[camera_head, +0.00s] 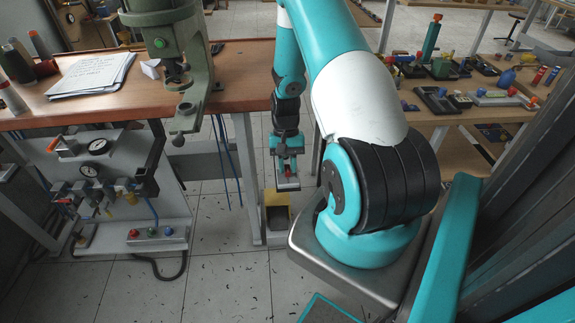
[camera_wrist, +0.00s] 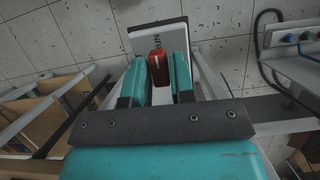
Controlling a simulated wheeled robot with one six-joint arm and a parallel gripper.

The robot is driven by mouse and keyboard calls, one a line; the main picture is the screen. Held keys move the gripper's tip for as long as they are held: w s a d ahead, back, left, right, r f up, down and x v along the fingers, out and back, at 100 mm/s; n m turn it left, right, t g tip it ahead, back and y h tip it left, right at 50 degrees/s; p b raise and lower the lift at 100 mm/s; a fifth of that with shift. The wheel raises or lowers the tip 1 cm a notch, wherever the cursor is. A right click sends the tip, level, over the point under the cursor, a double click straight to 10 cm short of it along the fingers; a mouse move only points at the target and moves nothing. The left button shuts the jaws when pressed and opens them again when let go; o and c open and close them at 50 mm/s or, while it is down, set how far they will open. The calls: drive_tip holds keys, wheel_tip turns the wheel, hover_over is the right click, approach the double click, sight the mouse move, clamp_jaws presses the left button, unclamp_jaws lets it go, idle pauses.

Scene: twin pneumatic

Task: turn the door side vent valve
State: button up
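My gripper (camera_head: 287,181) hangs low beside the workbench's right legs. In the wrist view its two teal fingers (camera_wrist: 160,72) stand on either side of a red knob (camera_wrist: 158,66). The knob sits at a pale plate (camera_wrist: 146,38) with dark lettering that seems to read "RUN". The red part also shows small in the head view (camera_head: 288,171). Whether the fingers touch the knob is unclear. No label shows which valve is the door side vent. A pneumatic panel (camera_head: 125,158) at the left carries gauges, a red-handled valve (camera_head: 56,143) and several fittings.
A wooden-topped workbench (camera_head: 235,88) with a green press (camera_head: 185,40) stands left of my gripper. A second bench (camera_head: 440,112) with parts stands at the right.

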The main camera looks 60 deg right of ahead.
drive_tip(key=shift+o, duration=1.4)
drive_tip(key=b+v, duration=0.1)
drive_tip(key=v, duration=1.6)
drive_tip(key=shift+r, duration=0.2)
drive_tip(key=shift+d, duration=0.1)
drive_tip(key=w+a+r+n+t+h, duration=0.1)
drive_tip(key=a+r+n, duration=0.35)
drive_tip(key=a, duration=0.65)
drive_tip(key=w+a+r+n+t, duration=0.1)
drive_tip(key=a+r+n, duration=0.4)
drive_tip(key=a, duration=0.6)
drive_tip(key=s+a+r+n+y, duration=0.1)
drive_tip(key=s+a+n, duration=0.3)
drive_tip(key=s+a, duration=0.4)
drive_tip(key=s+a+r+n, duration=0.4)
drive_tip(key=s+a, duration=0.4)
drive_tip(key=a, duration=0.2)
drive_tip(key=shift+s+a+r+t+y, duration=0.2)
drive_tip(key=shift+a+t+y, duration=0.05)
drive_tip(key=shift+t+y, duration=0.15)
